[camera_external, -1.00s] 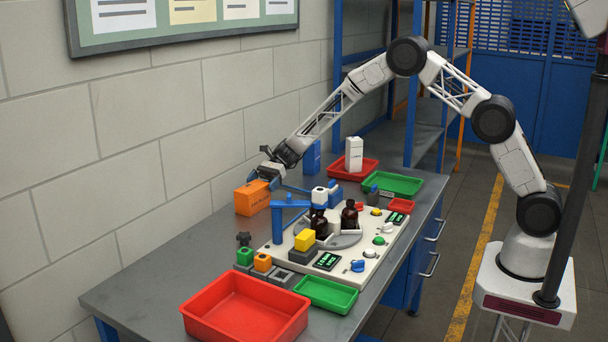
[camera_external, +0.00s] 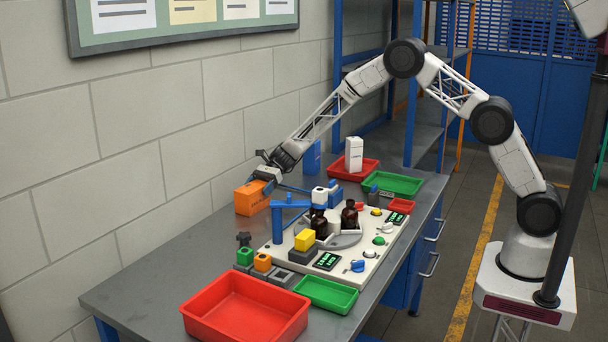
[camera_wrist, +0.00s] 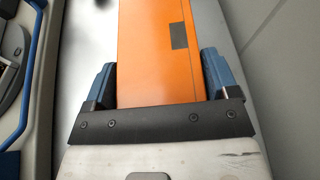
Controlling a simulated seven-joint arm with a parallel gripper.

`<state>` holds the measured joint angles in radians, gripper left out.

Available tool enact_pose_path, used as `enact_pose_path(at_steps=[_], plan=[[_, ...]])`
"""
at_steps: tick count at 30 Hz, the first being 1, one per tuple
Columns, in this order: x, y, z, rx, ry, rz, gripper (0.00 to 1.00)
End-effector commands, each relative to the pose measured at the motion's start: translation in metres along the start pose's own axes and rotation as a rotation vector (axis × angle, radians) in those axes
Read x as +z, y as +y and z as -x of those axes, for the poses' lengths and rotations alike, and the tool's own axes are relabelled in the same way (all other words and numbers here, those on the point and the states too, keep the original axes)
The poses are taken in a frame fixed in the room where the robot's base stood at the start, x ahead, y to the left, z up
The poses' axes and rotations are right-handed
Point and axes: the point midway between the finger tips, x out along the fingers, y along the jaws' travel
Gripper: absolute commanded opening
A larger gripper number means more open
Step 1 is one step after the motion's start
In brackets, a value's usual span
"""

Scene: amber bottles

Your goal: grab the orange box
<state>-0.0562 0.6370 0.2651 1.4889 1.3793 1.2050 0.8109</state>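The orange box (camera_external: 252,197) stands on the grey bench near the wall, left of the blue fixture. It does not look lifted. In the wrist view the orange box (camera_wrist: 155,50) lies between the two blue fingers of my gripper (camera_wrist: 159,80), with a small dark patch on its face. In the outside view my gripper (camera_external: 267,180) is at the box's upper right. The fingers are wide apart, one on each side of the box and very close to it. Firm contact on both sides cannot be made out.
A blue arm-like fixture (camera_external: 290,206) and a white panel (camera_external: 372,262) with dark bottles stand just right of the box. A red tray (camera_external: 246,309) and a green tray (camera_external: 326,294) are in front. The wall (camera_external: 120,150) is close behind. Bare bench lies left of the panel.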

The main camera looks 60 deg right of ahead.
Motion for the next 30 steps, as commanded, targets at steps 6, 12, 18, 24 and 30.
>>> enact_pose_path(at_steps=[6, 12, 18, 24, 30], plan=[[0.0, 0.0, 0.0, 0.0, 0.0, 0.0, 0.48], [0.0, 0.0, 0.0, 0.0, 0.0, 0.0, 0.48], [0.004, 0.0, 0.002, 0.0, 0.0, 0.0, 0.48], [0.019, 0.0, 0.008, -0.001, -0.001, 0.002, 0.48], [0.033, 0.008, 0.016, 0.0, 0.0, -0.002, 0.48]])
